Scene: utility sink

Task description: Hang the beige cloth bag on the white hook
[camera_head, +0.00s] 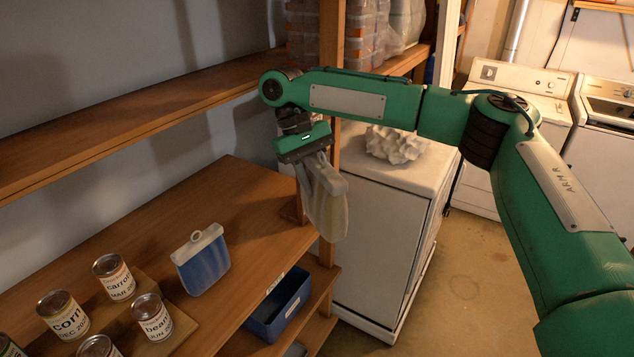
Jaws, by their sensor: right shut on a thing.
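The beige cloth bag (328,212) hangs below my right gripper (321,172), which is shut on its upper part. The gripper points down, close to the wooden shelf post, and the bag hangs beside the front right corner of the middle shelf. The bag's top is partly hidden by the gripper fingers. I cannot make out the white hook in this view; my arm and gripper cover part of the post. My left gripper is not in view.
A blue pouch with a pale top (203,262) and several cans (116,278) stand on the middle shelf (240,200). A blue bin (280,305) sits below. A white appliance (375,250) with a crumpled pale object (396,146) stands right of the post. The upper shelf (120,115) is bare at left.

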